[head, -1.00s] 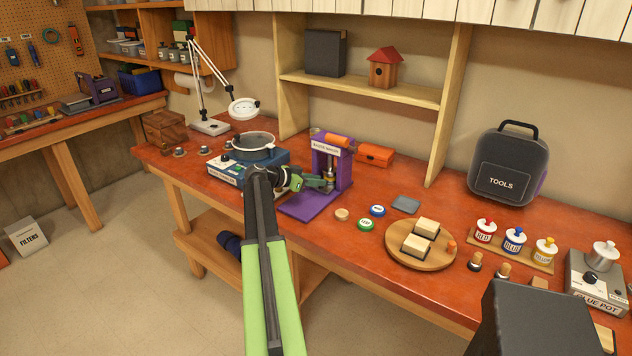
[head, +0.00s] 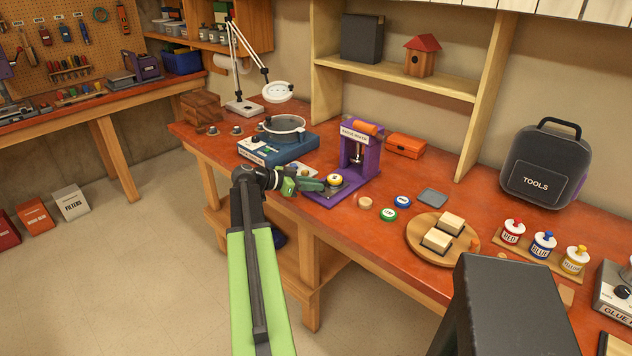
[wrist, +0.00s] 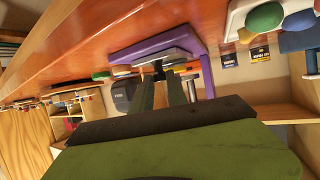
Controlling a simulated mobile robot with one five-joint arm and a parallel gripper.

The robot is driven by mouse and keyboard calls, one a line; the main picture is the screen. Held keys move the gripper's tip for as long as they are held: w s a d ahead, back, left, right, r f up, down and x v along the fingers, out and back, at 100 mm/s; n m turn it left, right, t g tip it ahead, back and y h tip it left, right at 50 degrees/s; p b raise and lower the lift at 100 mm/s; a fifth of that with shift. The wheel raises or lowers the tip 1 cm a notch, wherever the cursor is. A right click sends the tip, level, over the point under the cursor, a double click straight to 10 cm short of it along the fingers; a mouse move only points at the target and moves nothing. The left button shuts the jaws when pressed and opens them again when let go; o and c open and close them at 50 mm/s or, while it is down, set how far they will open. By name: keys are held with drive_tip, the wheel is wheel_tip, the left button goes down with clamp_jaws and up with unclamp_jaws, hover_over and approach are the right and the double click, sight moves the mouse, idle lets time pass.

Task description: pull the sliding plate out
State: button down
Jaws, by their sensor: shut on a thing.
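The purple badge maker (head: 358,152) stands on the red bench. Its sliding plate (head: 337,188) sits out in front of the press column, over the purple base, with a round yellow-and-white piece (head: 334,179) on it. My gripper (head: 318,186) is shut at the front of the plate, on the bench-edge side. In the wrist view the jaws (wrist: 160,82) reach to the grey plate (wrist: 165,53) by the purple base (wrist: 135,52). The exact grip contact is small and partly hidden by the fingers.
A blue machine with a round pan (head: 283,128) stands left of the press. Right of it lie a wooden disc (head: 365,203), green (head: 388,215) and blue (head: 402,201) discs, and a round wooden board (head: 413,244). Open floor lies in front of the bench.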

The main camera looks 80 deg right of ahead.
drive_tip(key=c, duration=2)
unclamp_jaws()
drive_tip(key=shift+s+d, duration=0.15)
drive_tip(key=shift+s, duration=0.15)
drive_tip(key=o, duration=0.7)
drive_tip(key=shift+s+d, duration=0.1)
drive_tip(key=p+v, duration=0.6)
drive_tip(key=v, duration=1.1)
drive_tip(key=shift+w+r+p, duration=0.1)
drive_tip(key=shift+w+p, duration=0.15)
drive_tip(key=shift+p, duration=0.1)
